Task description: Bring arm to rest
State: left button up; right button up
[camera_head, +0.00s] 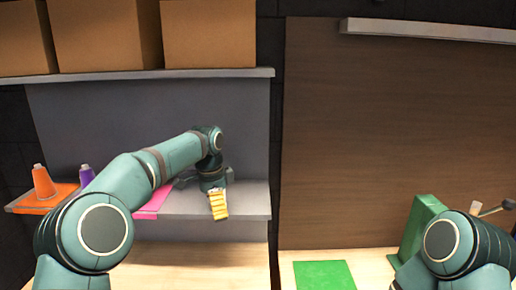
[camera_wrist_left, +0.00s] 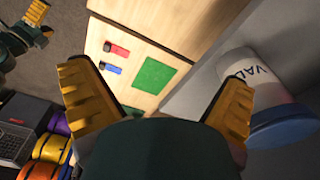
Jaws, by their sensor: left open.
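My left arm reaches over the grey shelf (camera_head: 247,200) in the head view. My left gripper (camera_head: 219,205) points down near the shelf's front edge, its yellow fingers showing. In the left wrist view the left gripper (camera_wrist_left: 156,84) has its two yellow fingers wide apart, with nothing between them. My right arm shows at the lower right of the head view, bent. Its gripper cannot be made out.
Boxes (camera_head: 208,34) sit above. A green mat (camera_head: 324,275) and green block (camera_head: 420,225) are right. A white-and-blue container (camera_wrist_left: 250,80) is near the left gripper.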

pick_arm(q)
jog(key=s+d+f+n+h, duration=0.25)
jog(key=s+f, duration=0.25)
jog(key=f, duration=0.7)
jog(key=s+d+f+n+h, duration=0.1)
jog(key=s+f+n, duration=0.3)
jog(key=f, duration=0.9)
jog(key=s+f+n, duration=0.1)
jog(key=s+f, duration=0.1)
jog(key=s, duration=0.1)
jog(key=s+f+n, duration=0.2)
jog(key=s+f, duration=0.1)
jog(key=s+f+n+t, duration=0.1)
jog(key=s+f, duration=0.1)
jog(key=s, duration=0.2)
jog(key=shift+s+a+f, duration=0.1)
jog(key=shift+a+f, duration=0.05)
jog(key=shift+a, duration=0.05)
jog(key=s+a+f+n, duration=0.1)
jog(key=s+f+n, duration=0.15)
jog(key=s, duration=0.35)
jog(key=s+a+f+n, duration=0.1)
jog(key=s+a+n, duration=0.15)
jog(key=s, duration=0.35)
notch_tip(320, 180, down, 12)
jog(key=d+b, duration=0.1)
jog(key=b, duration=1)
jog(key=shift+d+t+b, duration=0.25)
jog(key=shift+t+b, duration=0.05)
jog(key=shift+t, duration=0.1)
